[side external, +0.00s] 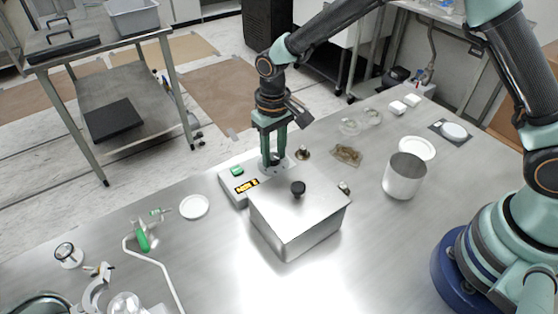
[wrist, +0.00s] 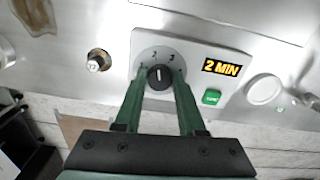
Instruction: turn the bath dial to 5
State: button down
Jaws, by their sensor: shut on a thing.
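The bath dial (wrist: 160,77) is a round black knob on a pale disc, on the grey control panel (wrist: 205,88). Its white mark points up in the wrist view, between the figures 2 and 3 on the disc. In the side view my gripper (side external: 272,163) points down at the panel and hides the dial. The yellow display (wrist: 222,68) reads "2 MIN".
A green button (wrist: 211,97) sits beside the display. A steel box with a black-knobbed lid (side external: 275,204) stands close in front of my gripper. A steel beaker (side external: 403,177) and white dishes stand to the right. Glassware and a bent tube (side external: 160,268) lie at front left.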

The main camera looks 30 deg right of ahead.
jog(key=m, duration=0.7)
jog(key=shift+r, duration=0.1)
jog(key=m, duration=0.7)
jog(key=shift+a+m, duration=0.1)
jog(key=shift+m, duration=0.3)
jog(key=m, duration=0.3)
jog(key=shift+w+m, duration=0.1)
jog(key=shift+m, duration=0.2)
jog(key=m, duration=0.3)
jog(key=shift+m, duration=0.3)
jog(key=m, duration=0.6)
jog(key=shift+m, duration=0.3)
jog(key=c, duration=0.5)
grip_release()
